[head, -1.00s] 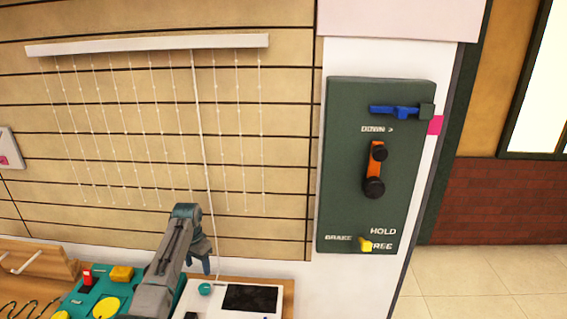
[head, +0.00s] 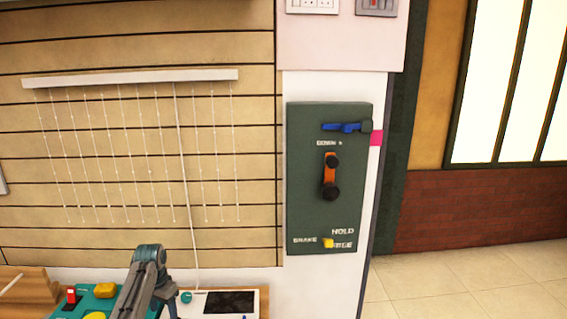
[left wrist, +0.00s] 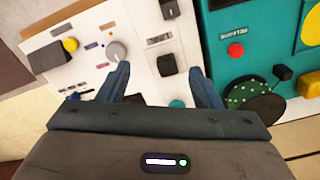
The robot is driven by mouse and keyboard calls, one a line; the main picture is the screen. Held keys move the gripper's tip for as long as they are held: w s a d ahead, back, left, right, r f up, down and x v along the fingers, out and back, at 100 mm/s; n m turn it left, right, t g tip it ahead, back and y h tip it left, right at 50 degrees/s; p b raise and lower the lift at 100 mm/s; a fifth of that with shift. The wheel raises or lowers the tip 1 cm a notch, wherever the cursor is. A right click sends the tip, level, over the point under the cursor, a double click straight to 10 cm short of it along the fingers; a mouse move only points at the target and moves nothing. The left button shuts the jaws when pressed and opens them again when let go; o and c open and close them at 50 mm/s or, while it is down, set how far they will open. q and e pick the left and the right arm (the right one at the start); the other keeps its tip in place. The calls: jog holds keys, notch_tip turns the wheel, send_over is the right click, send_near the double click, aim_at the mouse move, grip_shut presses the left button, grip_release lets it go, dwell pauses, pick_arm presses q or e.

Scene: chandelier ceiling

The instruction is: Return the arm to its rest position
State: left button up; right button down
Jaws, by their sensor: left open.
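My left arm comes up from the bottom of the head view, and its gripper (head: 172,304) hangs at the lower left over the bench. In the left wrist view the two blue-grey fingers of my left gripper (left wrist: 160,85) stand well apart with nothing between them. The fingers appear above these panels; contact cannot be told. My right gripper is in neither view.
A dark green wall box (head: 305,215) carries a blue lever (head: 345,127), an orange crank (head: 330,175) and a yellow brake lever (head: 328,243). Strings hang from a white bar (head: 130,78) on the slatted wall. Open tiled floor (head: 460,280) lies at the right.

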pick_arm(q)
jog(key=s+d+f+t, duration=0.1)
jog(key=s+f, duration=0.2)
jog(key=s, duration=0.4)
jog(key=s+d+f+n+y, duration=0.1)
jog(key=s+d+f, duration=0.1)
jog(key=s+f, duration=0.3)
jog(key=s+d+f+t, duration=0.1)
jog(key=s+f, duration=0.1)
jog(key=s, duration=0.6)
jog(key=s+d+r+n+t, duration=0.1)
jog(key=s+d+r, duration=0.15)
jog(key=s, duration=0.65)
jog(key=s+d+r, duration=0.1)
jog(key=s+r, duration=0.3)
jog(key=s, duration=0.4)
jog(key=s+d+r+n+t, duration=0.1)
jog(key=s+r, duration=0.2)
jog(key=s, duration=0.6)
notch_tip(320, 180, down, 31)
jog(key=a+g, duration=0.2)
jog(key=a, duration=0.1)
jog(key=s+f+g, duration=0.1)
jog(key=s+f, duration=1.7)
jog(key=f, duration=0.1)
jog(key=shift+a+n, duration=0.3)
jog(key=shift+a, duration=0.05)
